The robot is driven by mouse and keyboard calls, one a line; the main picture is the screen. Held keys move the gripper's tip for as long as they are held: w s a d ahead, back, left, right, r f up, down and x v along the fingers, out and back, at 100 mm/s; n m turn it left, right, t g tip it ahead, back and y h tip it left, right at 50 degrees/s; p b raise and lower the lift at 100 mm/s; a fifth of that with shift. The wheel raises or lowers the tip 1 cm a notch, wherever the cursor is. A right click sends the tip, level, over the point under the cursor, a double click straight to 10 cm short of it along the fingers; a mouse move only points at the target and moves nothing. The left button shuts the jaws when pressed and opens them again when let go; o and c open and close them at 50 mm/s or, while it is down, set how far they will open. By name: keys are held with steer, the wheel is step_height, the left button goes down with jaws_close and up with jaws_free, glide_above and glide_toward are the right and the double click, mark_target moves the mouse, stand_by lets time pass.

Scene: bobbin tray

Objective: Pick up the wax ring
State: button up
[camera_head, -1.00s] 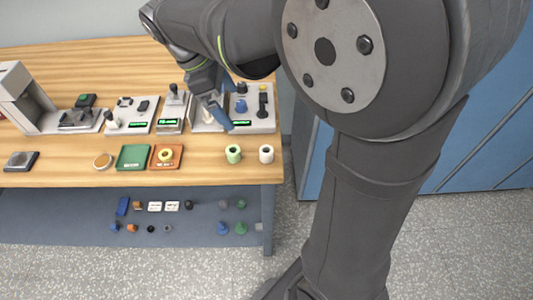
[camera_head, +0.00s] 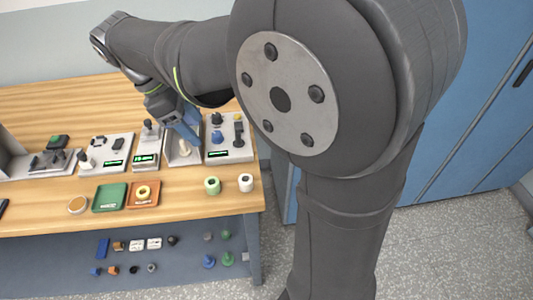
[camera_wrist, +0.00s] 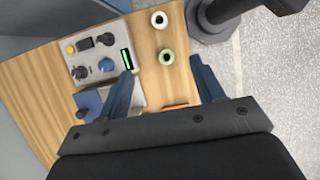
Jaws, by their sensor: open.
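Several ring-like pieces lie on the wooden table, and I cannot tell for sure which is the wax ring. A yellow ring (camera_head: 143,191) lies on an orange tray (camera_head: 134,205). A pale green ring (camera_head: 212,186) and a cream-white ring (camera_head: 246,182) stand near the front right edge; the wrist view also shows the green ring (camera_wrist: 167,57) and the white one (camera_wrist: 159,20). My gripper (camera_head: 184,133) is over the devices at the back. In the wrist view its blue fingers (camera_wrist: 162,70) are apart and empty, with the green ring showing between the tips.
A green tray (camera_head: 109,209) and a round tan dish (camera_head: 77,212) lie left of the orange tray. Control boxes (camera_head: 215,155) with knobs stand along the back. A lower shelf (camera_head: 190,268) holds small parts. The table front between orange tray and green ring is clear.

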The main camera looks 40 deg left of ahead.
steer(key=m, duration=0.1)
steer(key=m+g+y, duration=0.3)
steer(key=m, duration=1.5)
glide_above(246, 180)
steer(key=s+d, duration=0.1)
steer(key=s, duration=0.1)
steer(key=f, duration=1.6)
steer(key=shift+w, duration=0.25)
steer(key=shift+w+a+f, duration=0.1)
steer(key=shift+w+f, duration=0.1)
steer(key=shift+f, duration=1.35)
steer(key=shift+w+a+f, duration=0.1)
steer(key=shift+w+f, duration=0.05)
steer(key=shift+f, duration=1.4)
steer(key=c, duration=1)
